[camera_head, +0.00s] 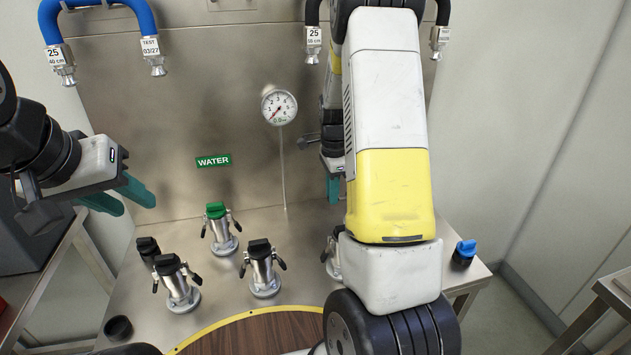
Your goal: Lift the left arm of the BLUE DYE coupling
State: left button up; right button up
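No BLUE DYE label is readable in the head view. A metal coupling (333,262) stands on the steel bench, mostly hidden behind my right arm. Its left side and a dark lever arm (325,254) show; its top is hidden, so I cannot tell if it is the BLUE DYE one. A blue cap (465,249) on a dark base sits at the bench's right end. My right gripper (333,188) hangs above the partly hidden coupling; only teal fingers show beside my arm. My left gripper (136,206) is open and empty at the left, above the bench's left edge.
A green-capped coupling (219,229) stands under the WATER sign (213,160). Black-capped couplings (262,268) (177,283) stand nearer. A gauge (279,106) is on a thin stem. Blue (146,18) and black hoses hang above. A loose black cap (118,328) lies front left.

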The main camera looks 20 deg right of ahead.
grip_shut()
jog(key=shift+d+r+y, duration=0.15)
jog(key=shift+y, duration=0.15)
jog(key=shift+r+y, duration=0.2)
jog(key=shift+y, duration=0.2)
jog(key=o, duration=0.8)
grip_release()
jog(key=shift+c, duration=0.2)
jog(key=shift+r, duration=0.1)
notch_tip(320, 180, up, 8)
jog(key=d, duration=0.1)
jog(key=shift+f, duration=0.2)
